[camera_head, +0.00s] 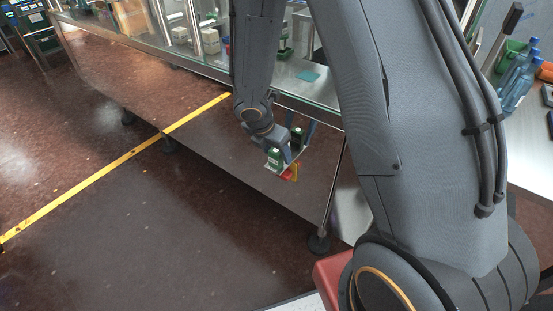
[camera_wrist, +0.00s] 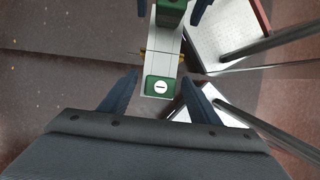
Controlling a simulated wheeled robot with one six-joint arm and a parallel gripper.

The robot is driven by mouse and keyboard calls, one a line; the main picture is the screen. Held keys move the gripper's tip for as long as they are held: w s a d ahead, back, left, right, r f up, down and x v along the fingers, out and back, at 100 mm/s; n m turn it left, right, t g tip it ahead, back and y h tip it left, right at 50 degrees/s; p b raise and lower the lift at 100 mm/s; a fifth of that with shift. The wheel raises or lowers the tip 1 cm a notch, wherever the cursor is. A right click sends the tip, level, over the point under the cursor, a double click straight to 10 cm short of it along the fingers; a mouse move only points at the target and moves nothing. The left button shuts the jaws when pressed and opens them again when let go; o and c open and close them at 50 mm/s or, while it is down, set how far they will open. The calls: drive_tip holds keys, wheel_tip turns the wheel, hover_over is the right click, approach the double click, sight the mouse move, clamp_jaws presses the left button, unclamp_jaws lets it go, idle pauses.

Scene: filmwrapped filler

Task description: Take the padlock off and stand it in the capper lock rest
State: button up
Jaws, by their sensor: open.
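In the wrist view my gripper (camera_wrist: 159,77) is open, its two blue fingers apart with nothing between their tips except a pale plate (camera_wrist: 159,68) beyond. A green block with a white slotted disc (camera_wrist: 160,87) shows at the plate's near end; it looks like a padlock. A second, darker green block (camera_wrist: 171,14) is at the far end, cut by the picture's edge. In the head view my gripper (camera_head: 291,148) is beside the green block with a white label (camera_head: 275,157) and the dark one (camera_head: 297,136). I cannot tell which block is the rest.
A red and yellow part (camera_head: 291,173) shows under the plate. The glazed machine (camera_head: 200,110) runs along behind, with a metal leg (camera_head: 330,195) near my arm. Blue bottles (camera_head: 517,80) stand on a bench at right. The floor left of the yellow line (camera_head: 120,160) is clear.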

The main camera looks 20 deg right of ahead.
drive_tip(key=c, duration=1.2)
drive_tip(key=shift+c, duration=0.2)
